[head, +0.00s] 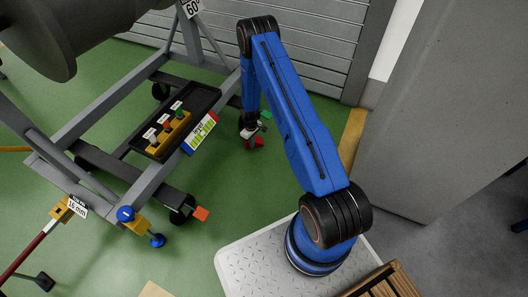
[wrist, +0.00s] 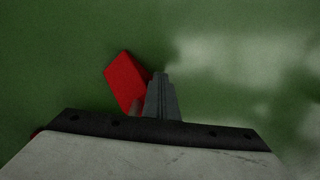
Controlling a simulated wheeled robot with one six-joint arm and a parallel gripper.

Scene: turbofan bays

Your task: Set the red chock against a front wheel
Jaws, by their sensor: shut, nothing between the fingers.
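The red chock (wrist: 125,80) lies on the green floor in the wrist view, just left of my shut fingers (wrist: 162,98). Its lower end is partly hidden by my gripper, and I cannot tell whether they touch. In the head view the chock (head: 257,141) is a small red patch below my gripper (head: 249,137), near the stand's right leg. A dark caster wheel (head: 182,211) stands at the stand's near corner, with an orange-red block (head: 201,213) close to its right. Any wheel behind my gripper is hidden.
The grey stand (head: 95,110) carries a large dark cylinder and a black tray (head: 205,97) with coloured parts. Blue knobs (head: 126,213) stick out at its near corner. A grey shutter (head: 310,45) and a grey cabinet (head: 440,110) bound the right. Green floor (head: 235,185) is clear between stand and my base.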

